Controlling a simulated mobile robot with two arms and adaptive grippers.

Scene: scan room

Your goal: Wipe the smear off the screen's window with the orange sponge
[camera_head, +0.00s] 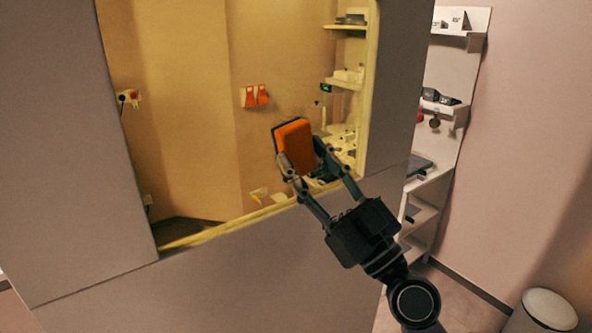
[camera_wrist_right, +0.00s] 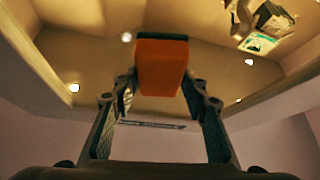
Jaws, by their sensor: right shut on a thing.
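The orange sponge (camera_head: 296,142), with a dark layer on its far side, is in my right gripper (camera_head: 302,158), shut on its sides. In the right wrist view the sponge (camera_wrist_right: 160,62) sits between the fingertips (camera_wrist_right: 160,82). The screen (camera_head: 230,275) is a large grey panel with a yellow-tinted window (camera_head: 180,120). The sponge is in front of the window's lower right part; I cannot tell whether it touches the pane. I cannot make out a smear for certain; the sponge and gripper cover part of the window. My left gripper is out of view.
Through the window show a wall with red-orange items (camera_head: 255,96) and shelves. Right of the screen stands a white shelf unit (camera_head: 460,140) holding small items. A bin (camera_head: 550,308) stands on the floor at the lower right. The window's left and middle are unobstructed.

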